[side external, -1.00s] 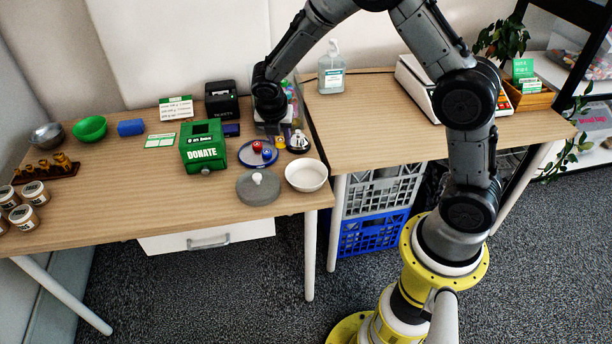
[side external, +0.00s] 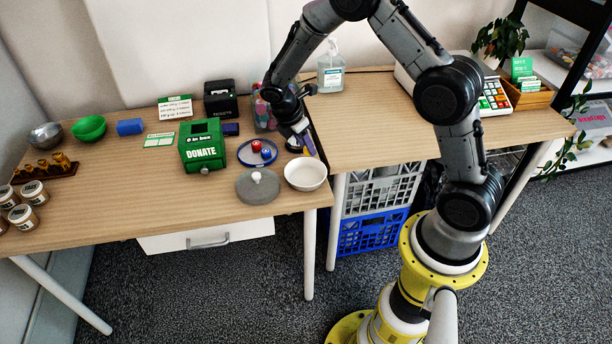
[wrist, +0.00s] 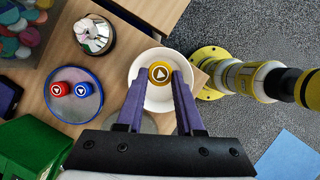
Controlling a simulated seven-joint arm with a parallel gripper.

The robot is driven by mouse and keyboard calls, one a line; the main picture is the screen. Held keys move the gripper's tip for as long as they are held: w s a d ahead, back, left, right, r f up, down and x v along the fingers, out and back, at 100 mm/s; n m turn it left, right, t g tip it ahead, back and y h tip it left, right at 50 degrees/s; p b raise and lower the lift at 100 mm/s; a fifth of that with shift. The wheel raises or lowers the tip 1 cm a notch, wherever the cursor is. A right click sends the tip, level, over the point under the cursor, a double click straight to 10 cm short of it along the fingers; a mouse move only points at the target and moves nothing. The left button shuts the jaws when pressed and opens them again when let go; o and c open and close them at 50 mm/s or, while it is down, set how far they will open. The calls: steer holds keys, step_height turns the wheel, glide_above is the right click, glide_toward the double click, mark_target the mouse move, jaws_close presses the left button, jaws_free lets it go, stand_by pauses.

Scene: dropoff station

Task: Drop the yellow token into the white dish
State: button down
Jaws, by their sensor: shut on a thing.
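The yellow token (wrist: 159,74) has a white triangle mark and sits between the tips of my gripper's purple fingers in the wrist view. My gripper (side external: 308,152) is shut on it, with the fingers tilted down. The white dish (side external: 306,177) stands at the right front corner of the left table, just below my fingertips. In the wrist view the dish (wrist: 153,99) lies behind the token, and its bare inside shows around it. The token is too small to make out clearly in the side view.
A blue-rimmed tray (wrist: 75,113) with a red and a blue token is left of the dish. A silver bell (wrist: 95,35) stands behind. A grey disc with a white knob (side external: 247,193) and a green donation box (side external: 202,153) are further left. The table edge is close.

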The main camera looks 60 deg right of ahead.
glide_above(306, 176)
steer(key=shift+f, duration=2.8)
steer(key=shift+c, duration=2.3)
jaws_free()
steer(key=v, duration=1.4)
steer(key=shift+f, duration=0.1)
